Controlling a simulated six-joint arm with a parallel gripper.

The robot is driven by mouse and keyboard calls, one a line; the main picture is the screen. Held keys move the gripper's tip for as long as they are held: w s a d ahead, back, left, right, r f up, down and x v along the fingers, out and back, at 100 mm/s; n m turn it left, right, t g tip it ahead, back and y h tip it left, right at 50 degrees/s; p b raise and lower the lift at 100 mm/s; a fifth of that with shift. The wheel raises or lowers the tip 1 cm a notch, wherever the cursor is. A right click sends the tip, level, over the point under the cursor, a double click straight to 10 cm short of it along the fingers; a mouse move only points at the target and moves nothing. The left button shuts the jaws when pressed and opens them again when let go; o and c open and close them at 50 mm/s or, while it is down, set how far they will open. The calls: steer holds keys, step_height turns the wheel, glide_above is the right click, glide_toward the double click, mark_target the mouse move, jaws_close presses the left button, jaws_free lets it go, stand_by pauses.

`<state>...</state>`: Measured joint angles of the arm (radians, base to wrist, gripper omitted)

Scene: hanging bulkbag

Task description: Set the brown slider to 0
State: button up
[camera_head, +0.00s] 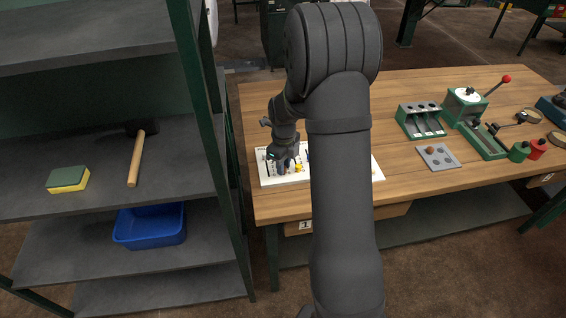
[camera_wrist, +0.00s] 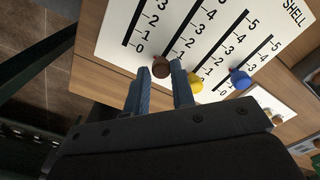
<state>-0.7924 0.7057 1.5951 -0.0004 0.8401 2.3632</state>
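The white slider board (camera_head: 326,181) lies on the wooden table, mostly behind my arm in the head view. In the wrist view the board (camera_wrist: 112,38) shows dark slots with numbered scales. The brown slider knob (camera_wrist: 161,68) sits at the low end of its slot, near the bottom numbers; its own 0 mark is not readable. My gripper (camera_wrist: 159,80) has its two fingers apart, with the brown knob between or just beyond the tips and a visible gap around it. In the head view my gripper (camera_head: 281,166) is down at the board.
A yellow knob (camera_wrist: 194,82) and a blue knob (camera_wrist: 240,78) sit low on neighbouring slots to the right. Green fixtures (camera_head: 422,121) and a grey plate (camera_head: 438,157) stand on the table's right. A shelf (camera_head: 100,180) with a hammer and sponge stands left.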

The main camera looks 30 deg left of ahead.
steer(key=o, duration=0.3)
steer(key=shift+s+d, duration=0.1)
steer(key=shift+o, duration=0.2)
steer(key=shift+r, duration=0.1)
step_height(320, 180, up, 17)
steer(key=shift+r, duration=0.15)
stand_by(0.4)
step_height(320, 180, down, 18)
steer(key=shift+r, duration=0.25)
stand_by(0.3)
